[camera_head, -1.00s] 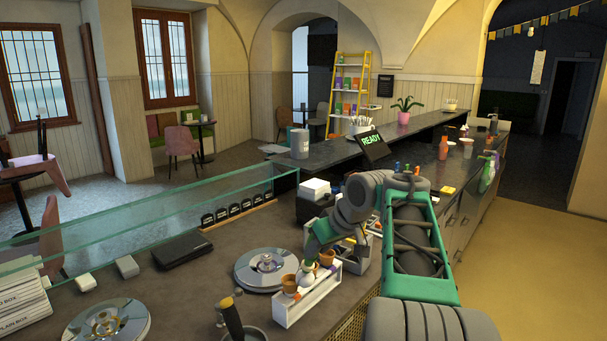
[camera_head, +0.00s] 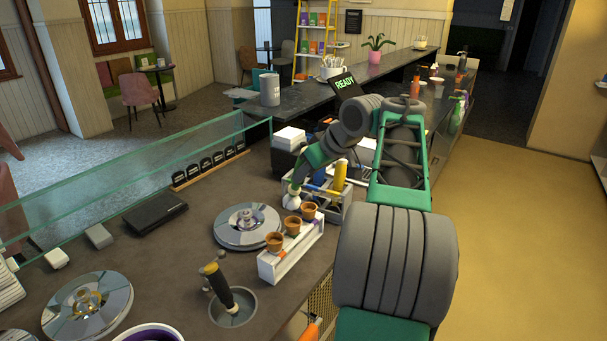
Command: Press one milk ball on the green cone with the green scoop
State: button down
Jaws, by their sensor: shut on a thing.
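A white stand (camera_head: 287,262) holds three brown cones at the counter's front edge: a near cone (camera_head: 274,241), a middle cone (camera_head: 292,225) and a far cone (camera_head: 308,211). Which is the green one is too small to tell. My gripper (camera_head: 297,182) points down just behind the cones, shut on the green scoop (camera_head: 294,189), which is mostly hidden. A white milk ball (camera_head: 291,201) shows at the scoop's lower end, above and behind the middle cone. It appears apart from the cones, but the exact gap is unclear.
A round metal lid (camera_head: 246,226) lies left of the stand; another lid (camera_head: 88,305) is at lower left. A dark-handled tool stands in a round well (camera_head: 233,308). A caddy (camera_head: 330,205) with yellow and blue handles stands behind. A glass screen (camera_head: 130,185) edges the counter.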

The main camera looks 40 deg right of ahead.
jog(key=s+f+t+b, duration=0.4)
jog(key=f+b, duration=0.1)
jog(key=b, duration=0.6)
jog(key=shift+s+d+t+y+b, duration=0.25)
jog(key=shift+d+t+y+b, duration=0.05)
jog(key=shift+t+y, duration=0.1)
jog(key=shift+r, duration=0.15)
dwell(0.7)
